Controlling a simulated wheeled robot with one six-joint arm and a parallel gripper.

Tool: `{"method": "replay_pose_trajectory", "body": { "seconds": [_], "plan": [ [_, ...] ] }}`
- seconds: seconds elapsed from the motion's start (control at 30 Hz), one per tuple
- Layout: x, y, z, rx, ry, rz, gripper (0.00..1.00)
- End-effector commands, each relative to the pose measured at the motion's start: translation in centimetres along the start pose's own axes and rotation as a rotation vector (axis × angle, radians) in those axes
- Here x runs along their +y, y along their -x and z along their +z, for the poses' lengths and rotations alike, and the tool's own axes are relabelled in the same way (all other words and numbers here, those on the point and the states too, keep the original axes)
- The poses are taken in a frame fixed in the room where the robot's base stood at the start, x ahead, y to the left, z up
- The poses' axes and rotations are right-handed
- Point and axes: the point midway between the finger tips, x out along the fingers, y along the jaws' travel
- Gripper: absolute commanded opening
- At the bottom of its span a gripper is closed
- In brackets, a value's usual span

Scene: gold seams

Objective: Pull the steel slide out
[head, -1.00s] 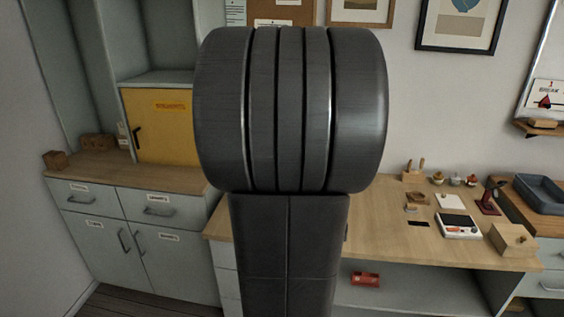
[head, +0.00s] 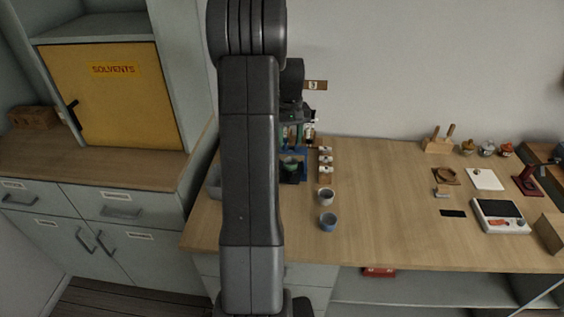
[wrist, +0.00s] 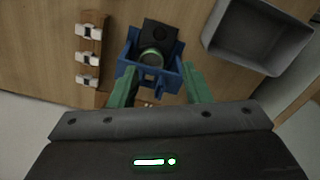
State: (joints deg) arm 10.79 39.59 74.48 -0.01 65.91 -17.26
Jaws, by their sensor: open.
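My gripper (wrist: 160,70) is open, its two green fingers pointing down toward the bench. Between and just beyond them in the wrist view is a blue holder (wrist: 128,58) with a dark plate (wrist: 159,33) and a green-rimmed round piece (wrist: 152,56). I see nothing held; I cannot tell if the fingers touch the holder. Left of it is a wooden strip (wrist: 92,32) with several pale metal pieces (wrist: 86,57); it also shows in the head view (head: 325,160). I cannot tell which part is the steel slide. In the head view my arm partly hides the gripper and the blue holder (head: 303,152).
A grey bin (wrist: 258,35) stands right of the holder in the wrist view. A scale (head: 499,216) and small items lie to the right. A yellow solvents cabinet (head: 110,110) is left. The bench middle (head: 385,200) is clear.

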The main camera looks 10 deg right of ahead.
Motion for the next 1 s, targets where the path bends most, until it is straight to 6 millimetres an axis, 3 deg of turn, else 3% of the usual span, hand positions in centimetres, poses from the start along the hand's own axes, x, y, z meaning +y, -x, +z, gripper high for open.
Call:
{"method": "replay_pose_trajectory", "body": {
  "seconds": [0.6,0.8,1.0],
  "plan": [
    [-0.1,-11.2,0.1,-0.004,0.000,-0.001,0.44],
    [-0.1,-13.0,0.1,-0.002,0.000,-0.001,0.44],
    [-0.1,-13.4,0.1,-0.001,0.000,0.000,0.44]
  ]
}}
